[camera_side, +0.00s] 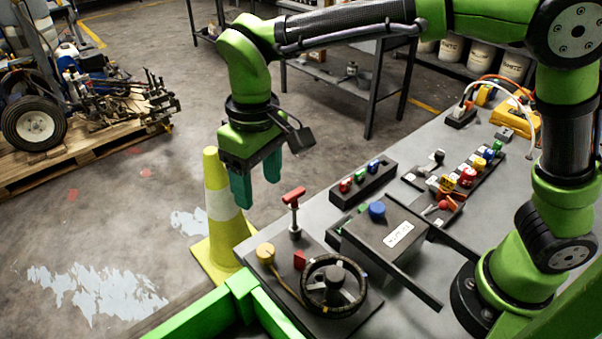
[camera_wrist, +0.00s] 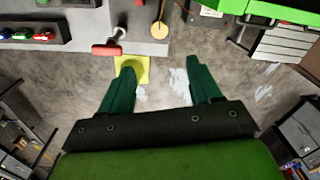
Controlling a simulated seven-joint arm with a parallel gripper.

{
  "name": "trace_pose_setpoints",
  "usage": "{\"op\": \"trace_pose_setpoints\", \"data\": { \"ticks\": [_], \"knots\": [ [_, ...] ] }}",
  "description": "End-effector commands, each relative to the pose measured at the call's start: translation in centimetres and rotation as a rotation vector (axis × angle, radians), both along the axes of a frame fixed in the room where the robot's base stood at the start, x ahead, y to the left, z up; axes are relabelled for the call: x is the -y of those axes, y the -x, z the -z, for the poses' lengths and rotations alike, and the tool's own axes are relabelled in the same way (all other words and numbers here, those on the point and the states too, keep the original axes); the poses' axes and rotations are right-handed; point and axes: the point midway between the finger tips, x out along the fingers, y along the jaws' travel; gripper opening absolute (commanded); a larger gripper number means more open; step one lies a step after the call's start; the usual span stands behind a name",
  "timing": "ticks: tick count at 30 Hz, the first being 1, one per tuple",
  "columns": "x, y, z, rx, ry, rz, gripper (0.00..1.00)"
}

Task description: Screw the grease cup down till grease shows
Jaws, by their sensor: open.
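I cannot tell for sure which part is the grease cup. Candidates on the bench are a round yellow knob (camera_side: 265,252) on the black panel at the near left corner and a blue round cap (camera_side: 376,210) on a grey box. No grease can be made out. My gripper (camera_side: 257,190) hangs left of the bench edge, above the cone, with its green fingers apart and empty. In the wrist view my gripper (camera_wrist: 160,72) is also open. The yellow knob (camera_wrist: 158,31) shows beyond the fingertips, on the bench edge.
A red T-handle (camera_side: 294,194) stands on the panel, near my fingers. A black handwheel (camera_side: 333,286) and the grey box (camera_side: 395,235) are on the bench (camera_side: 315,205). A yellow cone (camera_side: 218,215) stands on the floor beside it. A green frame (camera_side: 215,308) borders the near side.

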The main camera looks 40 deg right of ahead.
Motion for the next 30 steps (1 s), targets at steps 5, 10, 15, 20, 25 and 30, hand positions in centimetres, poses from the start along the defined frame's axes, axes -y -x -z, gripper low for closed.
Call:
{"op": "trace_pose_setpoints", "data": {
  "ticks": [5,10,15,20,25,30],
  "knots": [
    [0.2,0.3,0.0,-0.018,0.004,-0.001,0.63],
    [0.1,0.3,2.7,-0.018,0.005,-0.001,0.63],
    [0.0,0.4,6.5,-0.018,0.006,-0.001,0.63],
    [-0.1,0.4,10.0,-0.018,0.005,-0.001,0.63],
    [-0.2,0.4,13.2,-0.016,0.003,0.001,0.63],
    [-0.2,0.4,15.3,-0.016,0.002,0.001,0.63]
  ]
}}
